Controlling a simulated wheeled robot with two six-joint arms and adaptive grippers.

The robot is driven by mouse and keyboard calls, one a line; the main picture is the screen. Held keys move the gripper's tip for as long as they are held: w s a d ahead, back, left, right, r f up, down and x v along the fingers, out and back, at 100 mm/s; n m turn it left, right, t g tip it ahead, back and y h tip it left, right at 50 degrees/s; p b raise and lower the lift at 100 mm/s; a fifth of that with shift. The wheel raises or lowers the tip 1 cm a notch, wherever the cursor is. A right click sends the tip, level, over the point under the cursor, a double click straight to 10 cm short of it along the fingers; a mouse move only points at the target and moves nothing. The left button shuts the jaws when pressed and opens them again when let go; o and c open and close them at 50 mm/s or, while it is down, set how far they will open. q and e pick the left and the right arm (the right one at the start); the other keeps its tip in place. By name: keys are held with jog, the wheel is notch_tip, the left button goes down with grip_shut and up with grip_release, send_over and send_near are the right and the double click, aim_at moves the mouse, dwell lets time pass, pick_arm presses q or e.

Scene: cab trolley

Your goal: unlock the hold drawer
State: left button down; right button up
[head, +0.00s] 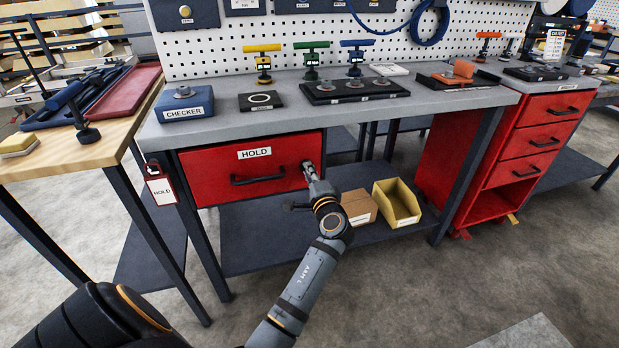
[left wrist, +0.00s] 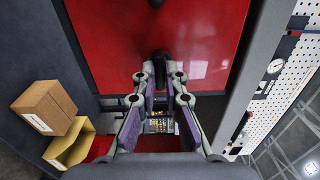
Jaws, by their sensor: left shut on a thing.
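The red hold drawer (head: 222,165), labelled HOLD, sits closed under the grey bench top, with a black bar handle (head: 258,180) across its front. My left gripper (head: 308,168) is at the right end of the drawer front. It is shut on a small dark lock knob (left wrist: 160,58), which stands out from the red drawer front (left wrist: 112,40) in the left wrist view. The fingers hide part of the knob, and I cannot tell which way it is turned. A red tag labelled HOLD (head: 161,190) hangs at the bench's left leg. My right gripper is not in view.
A cardboard box (head: 359,206) and a yellow bin (head: 397,203) stand on the lower shelf right of my left arm. Above the drawer, the bench top (head: 222,115) holds the checker block (head: 184,102) and a black tray (head: 352,92). Floor in front is free.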

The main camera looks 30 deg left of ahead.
pick_arm(q)
jog(key=shift+n, duration=0.3)
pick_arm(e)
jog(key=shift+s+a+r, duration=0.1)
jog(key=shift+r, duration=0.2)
pick_arm(q)
jog(key=c, duration=1.4)
grip_release()
